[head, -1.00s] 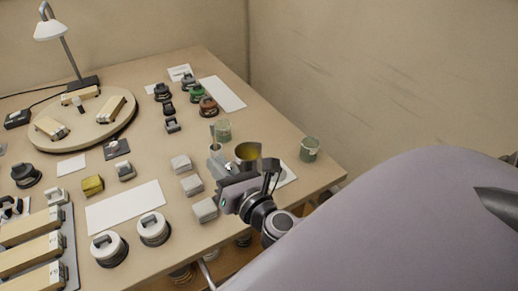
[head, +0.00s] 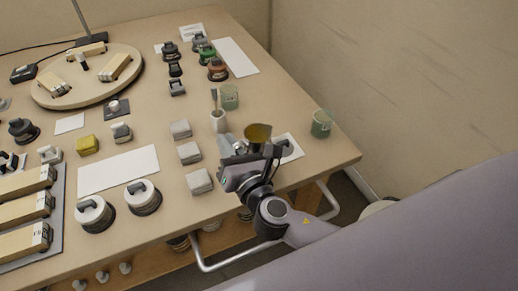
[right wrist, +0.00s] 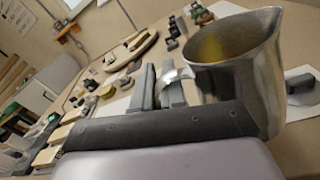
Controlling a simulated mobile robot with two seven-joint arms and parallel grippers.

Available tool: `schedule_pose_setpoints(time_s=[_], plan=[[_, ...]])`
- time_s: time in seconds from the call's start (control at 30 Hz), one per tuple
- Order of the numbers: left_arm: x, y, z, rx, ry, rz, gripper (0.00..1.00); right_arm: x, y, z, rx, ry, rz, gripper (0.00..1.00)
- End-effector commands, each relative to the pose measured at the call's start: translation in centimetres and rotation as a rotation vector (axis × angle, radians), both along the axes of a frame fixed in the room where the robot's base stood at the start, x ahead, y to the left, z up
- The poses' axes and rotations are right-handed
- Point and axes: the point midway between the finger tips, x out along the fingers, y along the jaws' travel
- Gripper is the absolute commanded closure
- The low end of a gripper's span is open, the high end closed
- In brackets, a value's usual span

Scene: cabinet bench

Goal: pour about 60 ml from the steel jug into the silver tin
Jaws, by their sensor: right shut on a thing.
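My right gripper (head: 248,165) is shut on the handle of the steel jug (head: 258,142), above the table's right front part. In the right wrist view the gripper's fingers (right wrist: 165,88) close on the jug's handle, and the shiny steel jug (right wrist: 262,75) shows yellow inside. The jug's exact tilt is hard to tell. I cannot clearly pick out the silver tin in the head view; the gripper and jug cover part of the white sheet there. A small grey thing (right wrist: 301,84) shows beyond the jug in the right wrist view; I cannot tell what it is. My left gripper is not in view.
A white cup with a brush (head: 218,121) and a green tin (head: 229,97) stand behind the jug. Another green tin (head: 321,123) stands to the right. Several grey blocks (head: 189,152) lie to the left. A white sheet (head: 290,143) lies beside the gripper.

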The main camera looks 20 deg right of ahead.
Motion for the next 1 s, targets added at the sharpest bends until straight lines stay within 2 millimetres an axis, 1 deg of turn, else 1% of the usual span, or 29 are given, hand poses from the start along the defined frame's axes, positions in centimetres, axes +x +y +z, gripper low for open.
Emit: schedule_pose_setpoints(time_s=[0.03, 0.1, 0.3, 0.4, 0.5, 0.67, 1.0], plan=[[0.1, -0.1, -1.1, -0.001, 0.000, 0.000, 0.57, 0.6, 1.5, -1.1, 0.003, -0.004, 0.015, 1.00], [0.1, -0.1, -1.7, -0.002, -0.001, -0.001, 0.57, 1.3, 3.5, -1.9, 0.003, -0.005, 0.039, 1.00], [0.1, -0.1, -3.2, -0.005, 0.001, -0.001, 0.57, 2.6, 8.5, -3.3, 0.004, -0.005, 0.104, 1.00], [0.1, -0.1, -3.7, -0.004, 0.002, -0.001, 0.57, 3.0, 10.3, -3.7, 0.003, -0.005, 0.127, 1.00], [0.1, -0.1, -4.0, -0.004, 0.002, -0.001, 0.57, 3.2, 11.6, -3.8, 0.001, -0.005, 0.146, 1.00], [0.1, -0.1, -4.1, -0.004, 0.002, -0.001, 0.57, 3.3, 12.5, -3.8, 0.001, -0.004, 0.159, 1.00], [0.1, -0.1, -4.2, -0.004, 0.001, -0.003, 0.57, 3.3, 12.3, -3.9, 0.024, 0.000, 0.159, 1.00]])
